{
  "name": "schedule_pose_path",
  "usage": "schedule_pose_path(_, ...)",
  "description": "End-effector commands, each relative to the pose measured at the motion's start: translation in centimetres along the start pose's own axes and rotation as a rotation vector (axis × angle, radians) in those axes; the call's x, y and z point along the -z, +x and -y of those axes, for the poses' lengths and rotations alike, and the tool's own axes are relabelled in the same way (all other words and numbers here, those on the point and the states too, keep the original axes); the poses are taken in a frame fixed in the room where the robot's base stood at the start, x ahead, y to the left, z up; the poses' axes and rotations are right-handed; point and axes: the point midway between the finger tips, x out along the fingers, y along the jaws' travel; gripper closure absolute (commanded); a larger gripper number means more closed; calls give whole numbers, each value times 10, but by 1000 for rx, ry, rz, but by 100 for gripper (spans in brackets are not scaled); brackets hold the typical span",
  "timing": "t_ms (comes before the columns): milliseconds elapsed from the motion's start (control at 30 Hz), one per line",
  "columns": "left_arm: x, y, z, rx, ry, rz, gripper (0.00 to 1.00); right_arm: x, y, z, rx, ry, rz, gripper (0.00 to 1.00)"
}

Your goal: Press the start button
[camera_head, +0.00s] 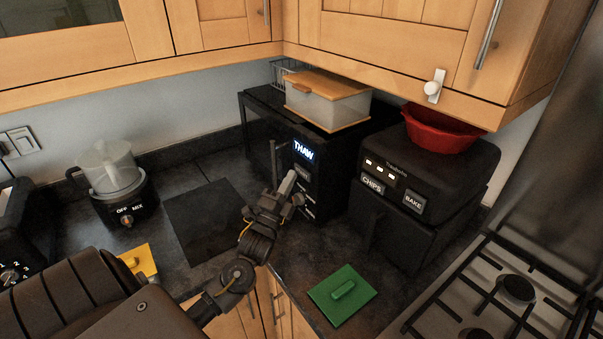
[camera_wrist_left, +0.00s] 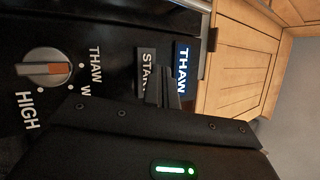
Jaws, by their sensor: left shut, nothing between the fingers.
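The black microwave (camera_head: 262,118) stands at the back of the counter, with a lit display (camera_head: 304,150) reading THAW. The START button (camera_wrist_left: 146,68) is a dark grey key beside the display (camera_wrist_left: 182,68) in the left wrist view; its last letter is covered by my fingers. In the head view the button (camera_head: 302,173) lies just below the display. My left gripper (camera_head: 290,184) is shut and empty, its fingertips (camera_wrist_left: 164,75) right in front of the button. I cannot tell whether they touch it. My right gripper is not in view.
A dial (camera_wrist_left: 48,68) sits on the panel. A lidded box (camera_head: 325,105) rests on the microwave. A black air fryer (camera_head: 440,165) carrying a red bowl (camera_head: 440,130) stands to the right. A food processor (camera_head: 112,170) stands left; a green piece (camera_head: 342,300) lies in front.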

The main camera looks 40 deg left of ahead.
Motion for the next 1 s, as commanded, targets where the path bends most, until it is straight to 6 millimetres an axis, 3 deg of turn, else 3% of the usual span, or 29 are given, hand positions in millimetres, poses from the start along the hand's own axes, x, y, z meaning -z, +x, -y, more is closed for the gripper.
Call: schedule_pose_path(1000,4,8,-4,0,0,0,100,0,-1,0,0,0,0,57)
